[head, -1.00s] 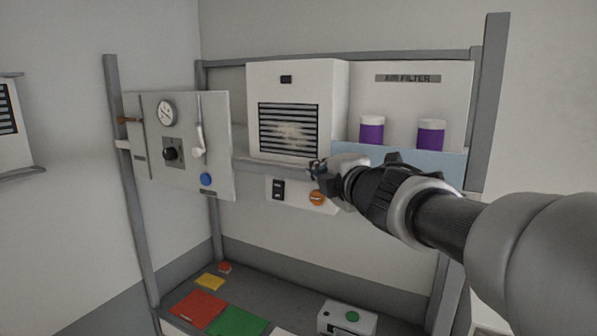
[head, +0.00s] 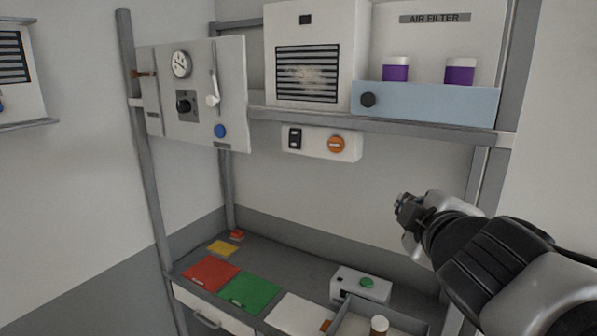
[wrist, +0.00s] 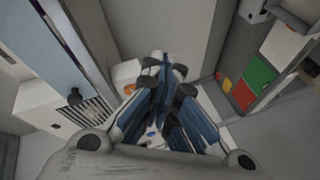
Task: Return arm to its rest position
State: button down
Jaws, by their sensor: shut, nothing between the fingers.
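My gripper (head: 402,203) is at the right of the head view, in front of the station and below the upper shelf. It points left, and my arm runs from it to the lower right corner. In the wrist view my gripper (wrist: 164,66) has its fingers close together, with nothing between them. It is apart from the shelf, the panels and the bench.
The upper shelf holds a vented air filter box (head: 306,72), a blue tray (head: 430,104) and purple-banded jars (head: 396,70). A switch box (head: 318,143) hangs below. A gauge panel (head: 200,95) stands left.

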jog(key=s+d+f+m+g+b, duration=0.1)
jog(key=s+f+m+g+b, duration=0.35)
jog(key=f, duration=0.85)
jog(key=s+f+m+g+b, duration=0.2)
jog(key=s+f+m+b, duration=0.25)
jog(key=s+f, duration=0.55)
jog(key=s+a+f+m+g+y+b, duration=0.1)
jog(key=s+a+f+g+b, duration=0.1)
jog(key=f, duration=0.5)
jog(key=s+a+f+m+g+b, duration=0.1)
jog(key=s+a+f+b, duration=0.2)
jog(key=s+f, duration=0.3)
notch_tip(320, 180, down, 2)
jog(key=shift+s+a+f+m+g+y+b, duration=0.2)
jog(key=shift+s+a+m+g+y+b, duration=0.15)
jog(key=shift+m+y+b, duration=0.1)
jog(key=shift+d, duration=0.1)
